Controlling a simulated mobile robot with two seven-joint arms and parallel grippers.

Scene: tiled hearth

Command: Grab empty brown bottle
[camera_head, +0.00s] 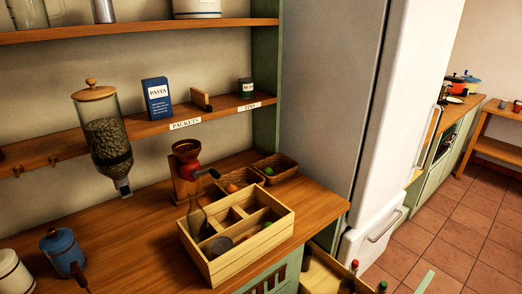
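A brownish, see-through bottle (198,220) with a narrow neck stands in the left part of a light wooden divided crate (245,262) on the counter. Its lower part is hidden by the crate wall. I cannot tell from here whether it is empty. A dark round object (221,245) sits near it in the front of the crate. Dark bottles with red tops (353,268) show in an open drawer (322,272) below the counter at the lower right. Neither of my grippers is in view.
A red and wooden grinder (187,165) stands behind the crate, with two baskets (272,167) beyond it. A glass dispenser (108,140) hangs at left from the shelf (150,128). Blue (63,250) and white (12,272) canisters stand at left. The counter between them and the crate is mostly clear.

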